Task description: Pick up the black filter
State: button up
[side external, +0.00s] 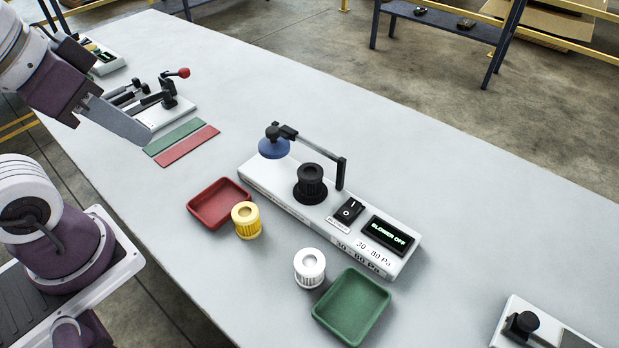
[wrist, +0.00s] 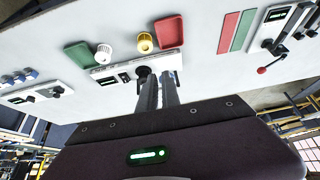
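The black filter (side external: 312,180) is a ribbed cylinder standing upright in a dark round seat on the white blower unit (side external: 270,196). In the wrist view the black filter (wrist: 142,72) is small and partly hidden behind a finger. My gripper (side external: 143,138) is at the upper left in the side view, above the table and well away from the filter. In the wrist view my gripper's two fingers (wrist: 160,80) lie close together, with nothing seen held. Whether the small gap counts as open is unclear.
A hinged arm with a blue disc (side external: 274,148) rises beside the black filter. A yellow filter (side external: 246,220), a white filter (side external: 309,267), a red tray (side external: 205,212) and a green tray (side external: 376,306) stand in front of the unit. Toggle clamps (side external: 160,100) sit at the upper left.

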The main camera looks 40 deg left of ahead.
aim_at(306, 181)
jog(key=o, duration=1)
jog(key=shift+c, duration=0.2)
jog(key=w+a+f+m+g+y, duration=0.3)
jog(key=w+a+f+m+y, duration=0.5)
jog(key=m, duration=0.6)
jog(key=w+d+f+m+t+y, duration=0.2)
jog(key=w+d+f+m+t, duration=0.1)
jog(key=w+d+m+t, duration=0.45)
jog(key=w+d+f+m+t+h, duration=0.1)
jog(key=d+f+m+h, duration=0.1)
jog(key=d+f+m, duration=0.1)
jog(key=w+d+f+m+h, duration=0.1)
jog(key=d+f+m, duration=0.1)
jog(key=d+m, duration=0.2)
jog(key=w+d+f+m+t+h, duration=0.1)
jog(key=d+f+m+h, duration=0.1)
jog(key=d, duration=0.3)
jog(key=shift+d+f+m+t+h, duration=0.1)
jog(key=shift+f+m+t+h, duration=0.25)
jog(key=shift+f+m, duration=0.5)
jog(key=x, duration=0.6)
jog(key=shift+w+a+f, duration=0.15)
jog(key=shift+w+a, duration=0.05)
jog(key=shift+a, duration=0.1)
